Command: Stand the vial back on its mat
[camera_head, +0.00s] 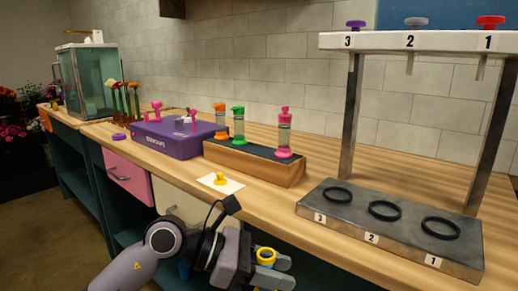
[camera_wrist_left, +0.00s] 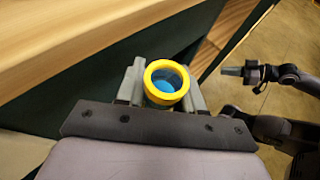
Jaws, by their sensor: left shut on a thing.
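My left gripper (camera_head: 272,266) is shut on the vial (camera_head: 265,254), in front of and below the counter's front edge. The vial shows a yellow ring-shaped rim, and in the left wrist view (camera_wrist_left: 166,84) its open mouth faces the camera with blue inside. The fingers hide most of its body. A small white mat (camera_head: 234,186) lies on the counter near the front edge, behind and left of the gripper. A yellow stopper-like piece (camera_head: 220,179) stands on the mat. My right gripper (camera_wrist_left: 245,72) shows small in the left wrist view, away from the vial; its opening is unclear.
Behind the mat, a wooden block (camera_head: 255,165) holds orange, green and pink vials. A purple case (camera_head: 175,140) stands left of it. At right is a numbered stand (camera_head: 415,41) over a grey base (camera_head: 330,209) with black rings.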

